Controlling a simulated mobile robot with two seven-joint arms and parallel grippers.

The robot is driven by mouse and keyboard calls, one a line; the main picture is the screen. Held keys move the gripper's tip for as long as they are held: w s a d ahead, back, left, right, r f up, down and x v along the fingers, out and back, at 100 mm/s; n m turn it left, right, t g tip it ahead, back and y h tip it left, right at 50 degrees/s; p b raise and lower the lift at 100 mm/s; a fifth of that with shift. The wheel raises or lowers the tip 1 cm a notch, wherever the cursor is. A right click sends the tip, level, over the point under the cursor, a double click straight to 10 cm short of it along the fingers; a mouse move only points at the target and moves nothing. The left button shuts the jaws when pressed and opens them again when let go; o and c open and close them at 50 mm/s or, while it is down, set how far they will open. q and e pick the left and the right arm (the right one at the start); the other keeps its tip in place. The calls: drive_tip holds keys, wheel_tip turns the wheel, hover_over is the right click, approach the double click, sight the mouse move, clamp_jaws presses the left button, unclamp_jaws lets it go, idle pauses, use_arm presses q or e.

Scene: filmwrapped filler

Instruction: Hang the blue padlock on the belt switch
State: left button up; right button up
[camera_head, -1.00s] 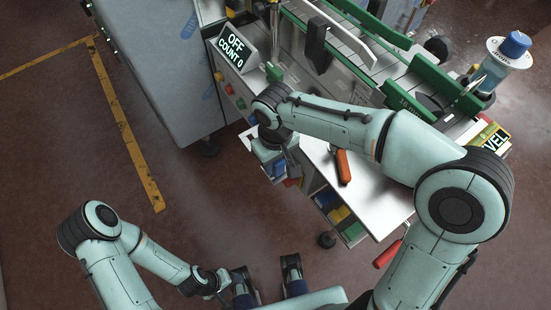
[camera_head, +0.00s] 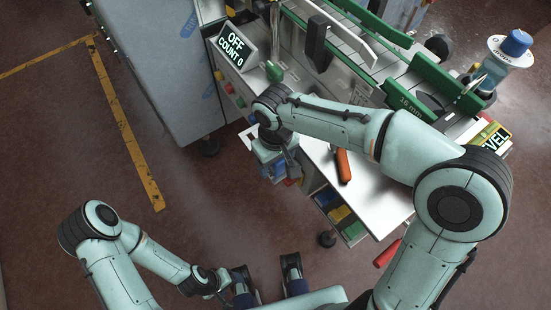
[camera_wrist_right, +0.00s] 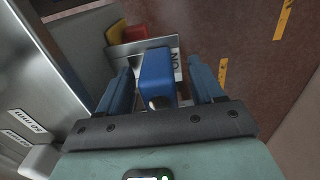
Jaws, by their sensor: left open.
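The blue padlock (camera_wrist_right: 157,75) lies between the fingers of my right gripper (camera_wrist_right: 160,75) in the right wrist view. A narrow gap shows between it and each finger, so the gripper looks open around it. In the head view my right gripper (camera_head: 279,168) is at the left side of the bench, below the panel, partly hidden by my own wrist. My left gripper (camera_head: 268,283) is open and empty above the floor, at the bottom of the head view. I cannot clearly make out the belt switch.
The display panel (camera_head: 236,47) reads OFF, COUNT 0. An orange-handled tool (camera_head: 343,166) lies on the white bench top (camera_head: 380,205). A grey cabinet (camera_head: 165,75) stands left; floor is free there.

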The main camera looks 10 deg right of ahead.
wheel_tip(320, 180, up, 14)
drive_tip(key=p, duration=0.2)
drive_tip(key=shift+f+p, duration=0.25)
drive_tip(key=shift+p, duration=0.15)
